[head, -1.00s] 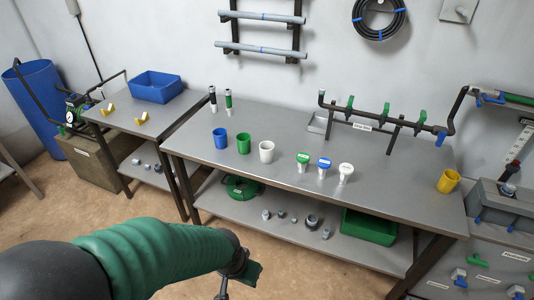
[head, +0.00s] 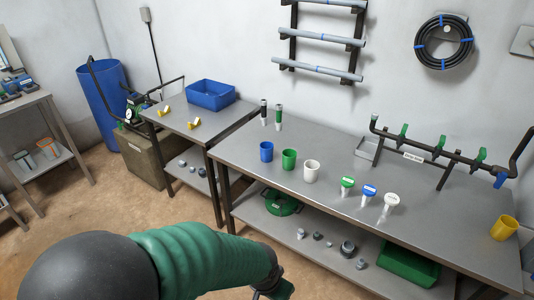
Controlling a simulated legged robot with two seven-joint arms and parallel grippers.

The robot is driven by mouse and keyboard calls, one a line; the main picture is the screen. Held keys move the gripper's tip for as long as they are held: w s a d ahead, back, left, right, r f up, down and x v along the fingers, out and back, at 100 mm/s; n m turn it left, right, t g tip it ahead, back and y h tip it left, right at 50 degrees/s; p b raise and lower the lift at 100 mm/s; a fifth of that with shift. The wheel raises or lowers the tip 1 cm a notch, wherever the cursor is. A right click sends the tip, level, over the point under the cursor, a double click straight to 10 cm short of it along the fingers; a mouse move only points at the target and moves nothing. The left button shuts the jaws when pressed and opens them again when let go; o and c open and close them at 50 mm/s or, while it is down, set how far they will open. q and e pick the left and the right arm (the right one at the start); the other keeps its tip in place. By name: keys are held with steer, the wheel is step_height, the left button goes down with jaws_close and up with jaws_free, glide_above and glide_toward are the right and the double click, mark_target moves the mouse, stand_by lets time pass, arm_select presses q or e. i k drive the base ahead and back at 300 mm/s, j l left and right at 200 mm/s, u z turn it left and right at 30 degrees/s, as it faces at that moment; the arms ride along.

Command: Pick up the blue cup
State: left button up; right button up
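The blue cup (head: 266,152) stands upright on the grey metal table (head: 240,151), at the left end of a row of cups. A green cup (head: 289,159) and a white cup (head: 312,171) stand to its right. My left arm, with a green sleeve, comes in at the bottom left. Its gripper (head: 273,292) is cut off by the bottom edge, in front of and below the table, well apart from the blue cup. I cannot tell whether it is open. My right gripper is not in view.
Capped green, blue and white pieces (head: 369,193) stand right of the cups, and a yellow cup (head: 504,228) near the right end. A pipe manifold (head: 440,151) stands at the back. The tabletop before the blue cup is clear.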

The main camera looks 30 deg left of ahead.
mark_target(267, 152)
steer(key=i+j+u, duration=0.1)
steer(key=u, duration=1.05)
